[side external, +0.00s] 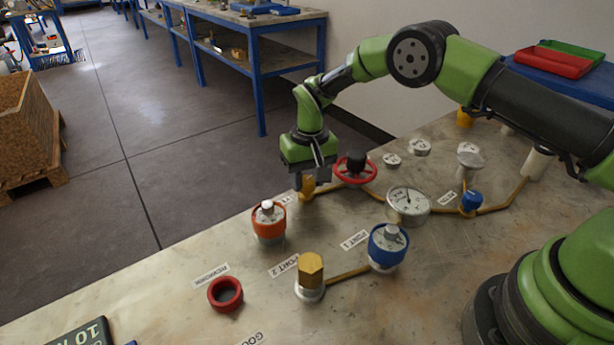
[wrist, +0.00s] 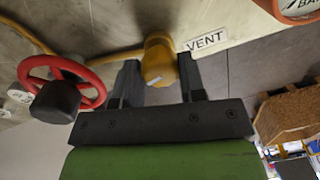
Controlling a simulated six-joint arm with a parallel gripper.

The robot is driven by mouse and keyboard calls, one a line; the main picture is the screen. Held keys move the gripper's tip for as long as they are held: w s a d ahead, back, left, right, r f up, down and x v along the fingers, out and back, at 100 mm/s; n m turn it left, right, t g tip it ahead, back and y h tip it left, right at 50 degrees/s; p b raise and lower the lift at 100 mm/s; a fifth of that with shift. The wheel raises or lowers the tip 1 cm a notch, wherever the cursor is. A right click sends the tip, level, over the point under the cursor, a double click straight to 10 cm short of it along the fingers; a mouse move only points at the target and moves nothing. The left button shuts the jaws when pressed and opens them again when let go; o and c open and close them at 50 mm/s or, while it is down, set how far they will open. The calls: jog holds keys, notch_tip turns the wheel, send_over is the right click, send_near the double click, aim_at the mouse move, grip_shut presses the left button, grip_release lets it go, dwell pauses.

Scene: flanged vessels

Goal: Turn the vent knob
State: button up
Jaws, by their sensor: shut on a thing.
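The vent knob (wrist: 158,58) is yellow and sits beside the white VENT label (wrist: 206,41) in the wrist view. In the side view the yellow vent knob (side external: 307,190) shows just under my gripper (side external: 309,178), at the far edge of the bench. In the wrist view the two dark fingers of my gripper (wrist: 160,77) are on either side of the knob, shut on it. Part of the knob is hidden by the fingers in the side view.
A red handwheel (side external: 355,170) with a black hub stands close right of my gripper. An orange-collared gauge vessel (side external: 268,222), a pressure gauge (side external: 408,203), a blue-collared vessel (side external: 388,246), a brass hex fitting (side external: 311,272) and a red ring (side external: 225,293) stand nearer on the bench.

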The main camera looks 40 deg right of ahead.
aim_at(309, 179)
jog(key=shift+m, duration=1.2)
jog(key=o, duration=0.9)
jog(key=r, duration=1)
jog(key=shift+s+d, duration=0.15)
jog(key=shift+d, duration=0.05)
jog(key=shift+r, duration=0.1)
